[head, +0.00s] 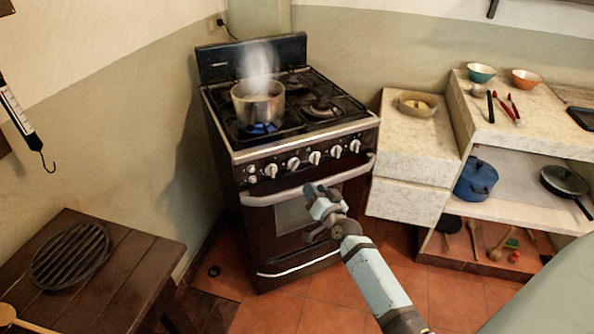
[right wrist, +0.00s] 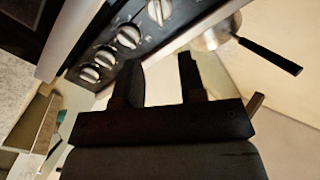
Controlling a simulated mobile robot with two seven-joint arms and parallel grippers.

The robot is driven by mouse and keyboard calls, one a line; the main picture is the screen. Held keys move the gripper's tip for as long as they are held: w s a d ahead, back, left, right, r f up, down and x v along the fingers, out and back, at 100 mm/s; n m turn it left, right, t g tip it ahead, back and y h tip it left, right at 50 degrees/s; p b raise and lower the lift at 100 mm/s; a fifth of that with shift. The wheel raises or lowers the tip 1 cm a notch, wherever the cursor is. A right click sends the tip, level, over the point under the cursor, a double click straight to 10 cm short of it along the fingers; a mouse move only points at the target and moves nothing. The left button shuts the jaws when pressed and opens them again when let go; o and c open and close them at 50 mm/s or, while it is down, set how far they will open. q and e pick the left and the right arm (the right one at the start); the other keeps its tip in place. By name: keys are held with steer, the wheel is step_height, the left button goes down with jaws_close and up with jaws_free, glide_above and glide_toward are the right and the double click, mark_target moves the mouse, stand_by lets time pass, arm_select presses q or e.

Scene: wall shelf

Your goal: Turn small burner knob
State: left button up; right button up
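The stove (head: 230,152) stands in the corner, with a row of several silver knobs along its front panel (head: 304,147). A middle knob (head: 315,157) and a left knob (head: 271,169) show clearly. I cannot tell which knob belongs to the small burner. My right gripper (head: 318,197) is in front of the oven door, below the knob row and apart from it. In the right wrist view its two dark fingers (right wrist: 160,62) are spread with nothing between them; knobs (right wrist: 128,36) lie beyond. My left gripper is not in view.
A steaming pot (head: 258,106) sits over a blue flame on the front left burner. A silver oven handle (head: 300,191) runs below the knobs. A marble counter (head: 415,145) stands at right, a wooden table (head: 130,262) at lower left.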

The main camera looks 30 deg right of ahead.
mark_target(297, 166)
steer(key=w, duration=0.3)
steer(key=w+d, duration=0.1)
steer(key=w, duration=0.3)
steer(key=w+b, duration=0.1)
steer(key=w, duration=0.3)
steer(key=shift+d+f, duration=0.1)
steer(key=shift+d, duration=0.3)
